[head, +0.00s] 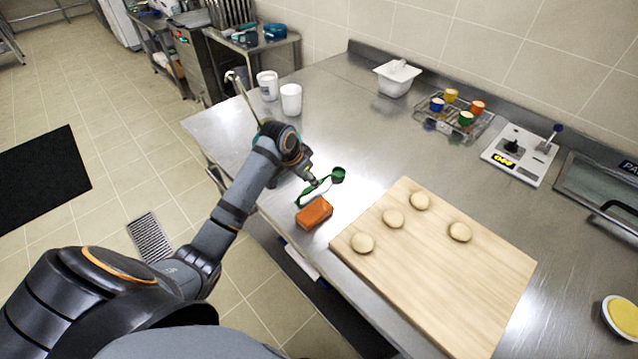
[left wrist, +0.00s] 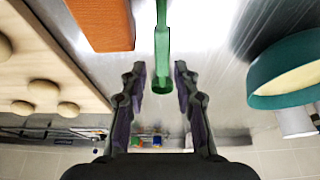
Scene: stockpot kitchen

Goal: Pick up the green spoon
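The green spoon (head: 338,174) lies on the steel counter, left of the wooden board. Its round end points right, and my left gripper partly covers its handle in the head view. My left gripper (head: 317,184) is at the spoon's handle. In the left wrist view, the two fingers of the gripper (left wrist: 160,82) are apart, with the green spoon (left wrist: 162,45) running in between their tips. A gap shows on each side of the spoon, so I see no grip on it. My right gripper is in neither view.
An orange block (head: 314,213) lies close beside the spoon. The wooden board (head: 480,290) holds several dough rounds. A teal-rimmed container (left wrist: 285,75) stands near my left gripper, mostly behind my arm in the head view. White cups (head: 291,99) stand farther back.

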